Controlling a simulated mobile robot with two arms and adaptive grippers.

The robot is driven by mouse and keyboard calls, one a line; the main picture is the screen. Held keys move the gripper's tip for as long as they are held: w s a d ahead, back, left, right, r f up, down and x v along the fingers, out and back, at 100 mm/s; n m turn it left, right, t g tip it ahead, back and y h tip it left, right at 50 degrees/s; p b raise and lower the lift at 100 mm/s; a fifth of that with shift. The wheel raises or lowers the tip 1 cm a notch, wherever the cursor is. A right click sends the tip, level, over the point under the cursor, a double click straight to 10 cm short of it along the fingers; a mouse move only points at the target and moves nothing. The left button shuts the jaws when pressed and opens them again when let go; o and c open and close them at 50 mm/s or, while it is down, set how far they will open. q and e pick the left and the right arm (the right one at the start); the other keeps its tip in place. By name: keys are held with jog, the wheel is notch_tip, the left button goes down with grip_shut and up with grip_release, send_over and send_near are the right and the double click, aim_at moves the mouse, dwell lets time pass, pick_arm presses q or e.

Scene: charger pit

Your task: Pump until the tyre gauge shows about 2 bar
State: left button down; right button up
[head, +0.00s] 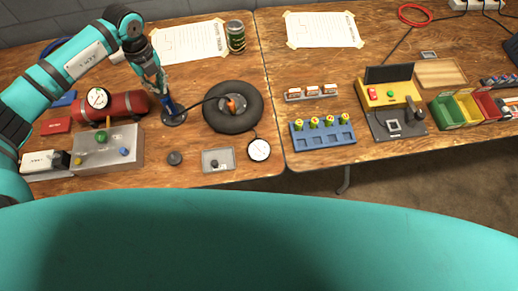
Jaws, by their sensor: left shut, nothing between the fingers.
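A black tyre (222,122) lies flat on the left wooden table, with an orange piece at its centre. A round white tyre gauge (259,149) sits at its lower right, joined to it by a thin hose; its reading is too small to tell. A blue hand pump (172,109) stands on a dark round base left of the tyre, and a black hose runs from it to the tyre's middle. My left gripper (162,92) is shut and empty at the top of the pump; I cannot tell whether it touches it. My right gripper is not in view.
A red tank (112,108) with its own gauge (98,98) and a grey box (107,150) with knobs stand at the left. A small tray (218,160) and dark cap (175,158) lie in front. A can (235,37) stands behind the tyre. The right table holds batteries and bins (447,112).

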pick_arm(q)
jog(key=shift+r+p, duration=1.35)
jog(key=shift+r, duration=0.2)
jog(key=shift+f, duration=0.1)
jog(key=shift+s+f+b, duration=0.1)
jog(key=shift+f+b, duration=1.3)
jog(key=shift+f, duration=0.3)
jog(key=shift+r+p, duration=1.25)
jog(key=shift+r, duration=0.5)
